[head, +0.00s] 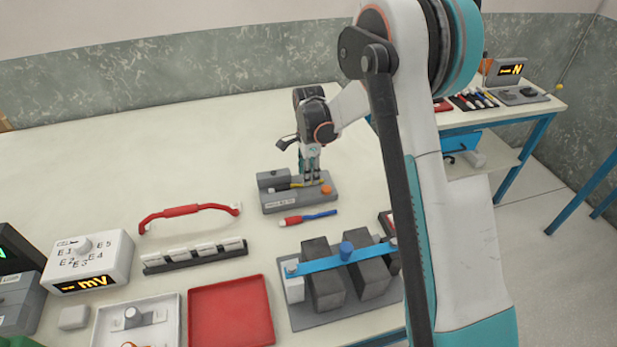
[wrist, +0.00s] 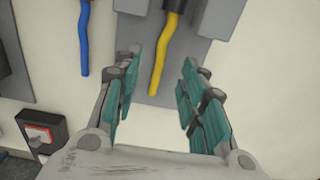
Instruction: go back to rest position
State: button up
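My gripper (head: 310,165) is over the grey fixture (head: 272,206) near the middle of the table in the head view. In the wrist view my gripper (wrist: 158,95) has its teal-padded fingers spread apart, open, with nothing held between them. A yellow cable (wrist: 168,50) lies on the grey fixture (wrist: 135,62) between and beyond the fingertips. The fingers do not visibly touch it. My arm spans from the right foreground to the fixture in the head view.
A red-and-blue lead (head: 308,217) lies in front of the fixture. Nearby are a red handle (head: 190,212), a red tray (head: 232,315), a block holder with a blue bar (head: 340,258) and a white meter box (head: 90,262). The table's back left is clear. A second table (head: 545,104) stands at right.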

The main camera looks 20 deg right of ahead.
jog(key=s+r+n+t, duration=0.15)
jog(key=s+r, duration=0.25)
jog(key=r, duration=0.5)
jog(key=s+r+n, duration=0.3)
jog(key=r, duration=0.6)
jog(key=s+r+n+t, duration=0.2)
jog(key=s+r+n, duration=0.15)
jog(key=s, duration=0.45)
jog(key=s+r+n+t, duration=0.2)
jog(key=s+r+n, duration=0.15)
jog(key=s, duration=0.45)
jog(key=s+f+n+t, duration=0.1)
jog(key=s+f+n, duration=0.2)
jog(key=s+n, duration=0.3)
jog(key=s, duration=0.3)
jog(key=shift+s+d+t, duration=0.35)
jog(key=shift+s+d, duration=0.05)
